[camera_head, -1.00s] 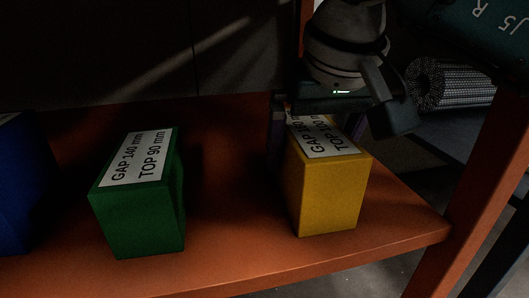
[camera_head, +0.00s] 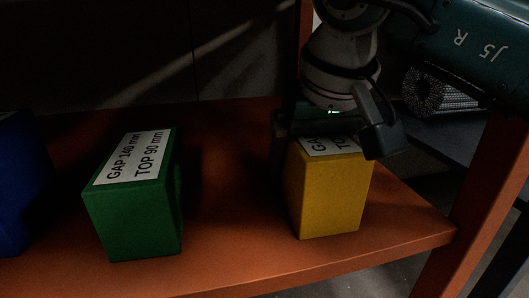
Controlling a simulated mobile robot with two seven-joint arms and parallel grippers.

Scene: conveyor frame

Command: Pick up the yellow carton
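The yellow carton (camera_head: 330,195) stands upright on the orange shelf at right of centre, with a white label on its top partly covered by my gripper. My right gripper (camera_head: 327,150) is over the carton's top from behind and above. Its dark fingers are spread, one along the carton's left side and one by its right upper edge. Whether the fingers touch the carton is hard to tell in the dark. My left gripper is not in view.
A green carton (camera_head: 133,215) stands to the left on the orange shelf (camera_head: 235,230), with a blue carton (camera_head: 20,185) at the far left edge. An orange post (camera_head: 490,200) rises at the right. A grey ribbed roller (camera_head: 437,93) lies behind it.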

